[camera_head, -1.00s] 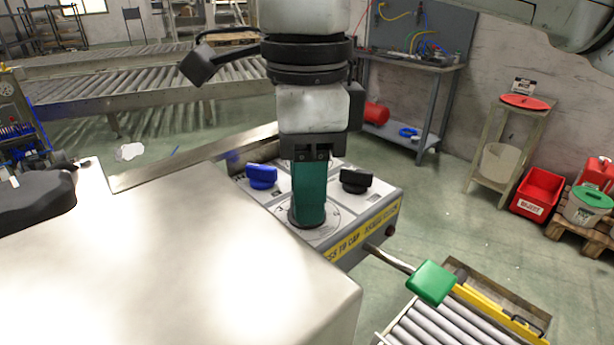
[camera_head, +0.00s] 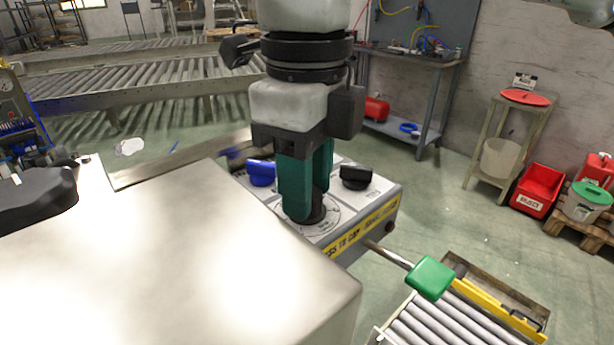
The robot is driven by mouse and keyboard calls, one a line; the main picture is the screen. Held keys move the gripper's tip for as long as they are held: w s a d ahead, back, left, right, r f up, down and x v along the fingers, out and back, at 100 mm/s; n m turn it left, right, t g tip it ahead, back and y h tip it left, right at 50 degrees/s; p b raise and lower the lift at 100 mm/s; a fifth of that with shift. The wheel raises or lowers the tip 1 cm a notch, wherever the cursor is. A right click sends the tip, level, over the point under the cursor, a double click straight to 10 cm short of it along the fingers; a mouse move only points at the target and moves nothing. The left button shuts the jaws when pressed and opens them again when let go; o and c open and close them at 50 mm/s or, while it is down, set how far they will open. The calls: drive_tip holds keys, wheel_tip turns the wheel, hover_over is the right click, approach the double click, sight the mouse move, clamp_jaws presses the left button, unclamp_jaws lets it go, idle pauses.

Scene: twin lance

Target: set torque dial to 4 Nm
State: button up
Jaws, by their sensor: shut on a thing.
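The control box (camera_head: 384,215) has a pale top with several dials and a yellow strip along its front. My gripper (camera_head: 309,215) points straight down over the front dial and is shut on its dark knob (camera_head: 317,212). A round printed scale (camera_head: 330,222) surrounds that knob; its marks are too small to read and partly hidden by the green fingers. A blue knob (camera_head: 261,172) sits to the left and a black knob (camera_head: 356,177) to the right, both apart from my fingers. I cannot tell the dial's setting.
A lever with a green handle (camera_head: 430,278) sticks out from the box's front. A large pale metal surface (camera_head: 200,260) fills the front left. Rollers (camera_head: 430,325) lie below right. A red bin (camera_head: 537,190) and a stand (camera_head: 510,140) are farther right.

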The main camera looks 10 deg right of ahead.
idle(0.3)
drive_tip(key=o, duration=1)
drive_tip(key=shift+o, duration=0.2)
wheel_tip(320, 180, up, 11)
drive_tip(key=shift+p, duration=0.35)
drive_tip(key=shift+f, duration=0.15)
